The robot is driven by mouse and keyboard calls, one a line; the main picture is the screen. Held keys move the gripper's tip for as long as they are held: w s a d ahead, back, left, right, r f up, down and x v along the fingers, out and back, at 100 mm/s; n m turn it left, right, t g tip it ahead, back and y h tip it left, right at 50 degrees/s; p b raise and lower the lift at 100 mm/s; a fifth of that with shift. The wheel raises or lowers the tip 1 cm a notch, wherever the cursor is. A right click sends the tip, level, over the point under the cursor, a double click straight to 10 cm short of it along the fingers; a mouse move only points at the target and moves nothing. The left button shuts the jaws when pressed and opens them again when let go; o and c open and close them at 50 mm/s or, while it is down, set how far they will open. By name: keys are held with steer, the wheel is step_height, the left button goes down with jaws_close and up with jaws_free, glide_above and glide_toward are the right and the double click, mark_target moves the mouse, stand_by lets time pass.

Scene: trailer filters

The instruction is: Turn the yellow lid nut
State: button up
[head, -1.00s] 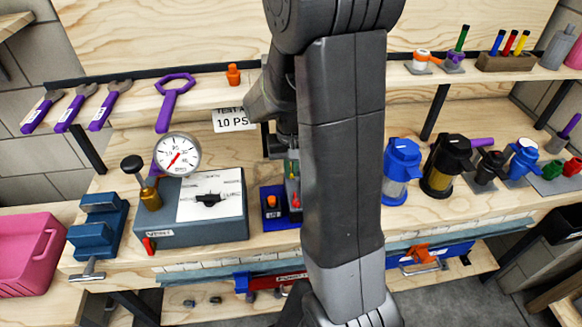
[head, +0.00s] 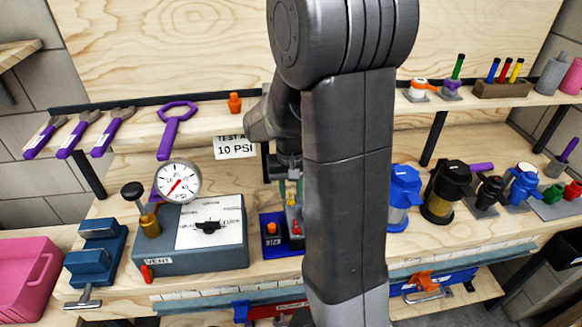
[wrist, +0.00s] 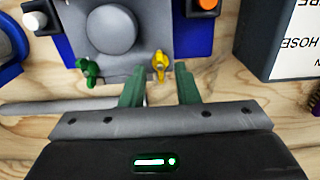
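The yellow lid nut (wrist: 160,64) is a small winged nut at the edge of a grey round lid (wrist: 116,28) in the wrist view. My gripper (wrist: 160,86) is open, its two green fingers pointing toward the lid with a gap between them. A green winged nut (wrist: 89,70) sits on the lid edge left of the left finger. In the head view my arm hides much of the lid's housing.
An orange button (wrist: 207,4) on a dark block is right of the lid. A grey test box (wrist: 285,40) stands at the right of the wrist view. In the head view a pressure gauge (head: 178,181) rises over that box, and blue-capped filter (head: 404,190) stands right of my arm.

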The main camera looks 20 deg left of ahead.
mark_target(291, 198)
step_height(291, 198, up, 12)
stand_by(0.3)
steer(key=shift+f, duration=0.15)
step_height(291, 198, down, 14)
steer(key=shift+r, duration=0.1)
stand_by(0.6)
